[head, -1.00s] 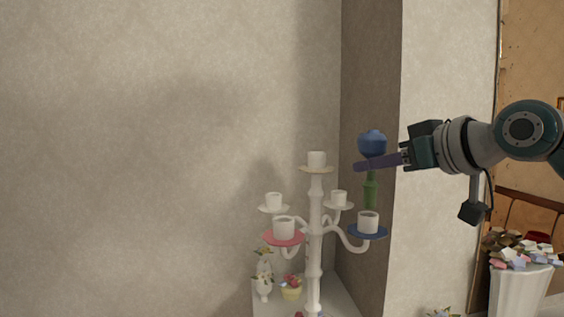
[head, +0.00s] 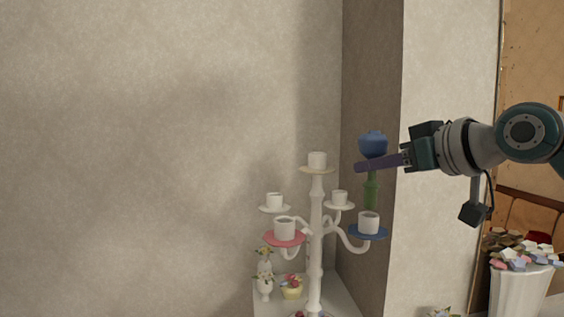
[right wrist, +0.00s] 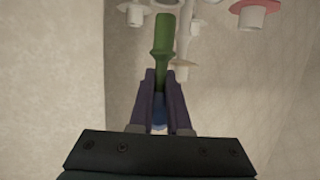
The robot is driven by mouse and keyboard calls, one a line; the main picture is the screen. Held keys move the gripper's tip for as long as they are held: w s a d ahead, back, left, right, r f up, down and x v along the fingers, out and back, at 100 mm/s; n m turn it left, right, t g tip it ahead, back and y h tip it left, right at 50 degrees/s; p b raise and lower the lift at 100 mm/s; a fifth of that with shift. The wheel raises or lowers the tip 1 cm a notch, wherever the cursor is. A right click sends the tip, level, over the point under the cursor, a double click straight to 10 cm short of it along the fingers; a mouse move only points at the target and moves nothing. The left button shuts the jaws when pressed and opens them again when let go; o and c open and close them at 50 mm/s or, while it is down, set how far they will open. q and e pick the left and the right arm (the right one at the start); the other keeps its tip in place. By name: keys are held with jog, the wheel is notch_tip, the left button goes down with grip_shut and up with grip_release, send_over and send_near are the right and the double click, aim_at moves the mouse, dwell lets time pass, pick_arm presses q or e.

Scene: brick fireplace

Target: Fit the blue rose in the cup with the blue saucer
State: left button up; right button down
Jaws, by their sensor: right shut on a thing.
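The blue rose (head: 372,146) has a blue head and a green stem (head: 371,190), and it stands upright in the head view. My right gripper (head: 364,167) is shut on it just below the head; the right wrist view shows the fingers (right wrist: 161,95) around it with the green stem (right wrist: 163,42) sticking out. The stem's lower end is right by the mouth of the white cup (head: 368,223) on the blue saucer (head: 382,234). I cannot tell whether the tip is inside or behind the cup rim. My left gripper is not in view.
The white candelabra (head: 315,240) carries other white cups, one on a pink saucer (head: 270,239). Small flower figures (head: 265,285) stand below it. A wall corner is close behind the blue saucer. A white vase of flowers (head: 520,290) stands at the right.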

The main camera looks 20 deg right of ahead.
aim_at(374, 187)
jog(key=shift+f+b, duration=0.45)
jog(key=shift+f, duration=0.15)
jog(key=shift+f+b, duration=0.9)
jog(key=shift+f, duration=0.35)
jog(key=c, duration=0.8)
grip_release()
jog(key=shift+s+d+b, duration=0.15)
jog(key=shift+s+b, duration=0.2)
jog(key=shift+s, duration=0.15)
jog(key=b+v, duration=0.5)
jog(key=v, duration=0.4)
jog(key=shift+r, duration=0.15)
